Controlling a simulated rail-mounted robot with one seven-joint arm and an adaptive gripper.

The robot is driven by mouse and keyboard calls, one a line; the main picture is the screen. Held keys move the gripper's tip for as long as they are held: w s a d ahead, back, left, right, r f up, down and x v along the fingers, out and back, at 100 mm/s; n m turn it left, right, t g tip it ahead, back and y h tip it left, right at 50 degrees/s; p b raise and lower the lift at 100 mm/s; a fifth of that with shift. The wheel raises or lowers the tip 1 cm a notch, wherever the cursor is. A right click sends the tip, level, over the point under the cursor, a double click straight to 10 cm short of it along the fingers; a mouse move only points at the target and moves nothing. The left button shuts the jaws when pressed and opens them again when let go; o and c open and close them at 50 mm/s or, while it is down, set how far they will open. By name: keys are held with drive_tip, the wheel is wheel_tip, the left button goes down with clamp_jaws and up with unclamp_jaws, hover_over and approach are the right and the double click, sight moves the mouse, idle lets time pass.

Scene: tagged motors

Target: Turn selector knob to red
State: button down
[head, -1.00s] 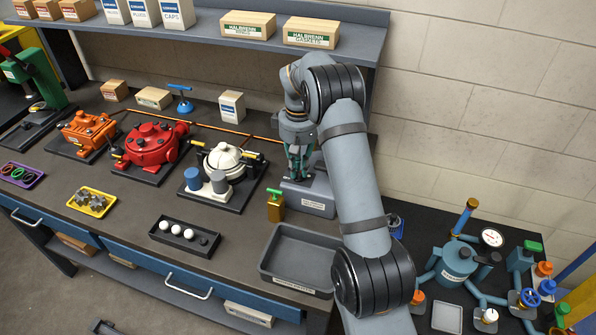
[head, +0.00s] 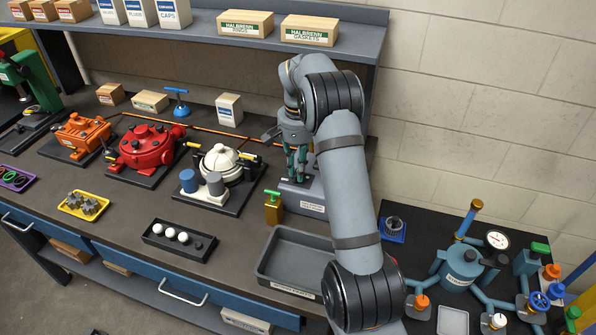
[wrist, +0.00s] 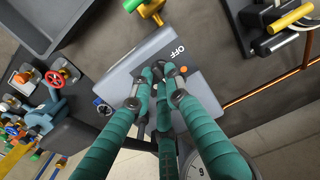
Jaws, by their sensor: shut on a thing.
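The grey selector box (head: 313,206) stands at the right end of the bench, beside the grey tray. In the wrist view its panel (wrist: 148,55) carries the word OFF and a small orange dot (wrist: 183,70). My gripper (head: 296,178) comes down on top of the box. In the wrist view my green-fingered gripper (wrist: 165,72) is closed over the panel, between the OFF label and the far edge. The fingers are shut on the selector knob, which they hide almost wholly, so I cannot read which way it points.
A small brass valve with a green handle (head: 273,206) stands close left of the box. The empty grey tray (head: 262,268) lies in front. A white-topped motor (head: 238,158) sits to the left. A second table with blue pipework (head: 460,268) is at the right.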

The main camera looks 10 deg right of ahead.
drive_tip(key=shift+m, duration=0.6)
drive_tip(key=c, duration=1.7)
unclamp_jaws()
drive_tip(key=shift+r, duration=0.1)
wheel_tip(320, 180, up, 12)
drive_tip(key=shift+f, duration=0.1)
wheel_tip(320, 180, down, 12)
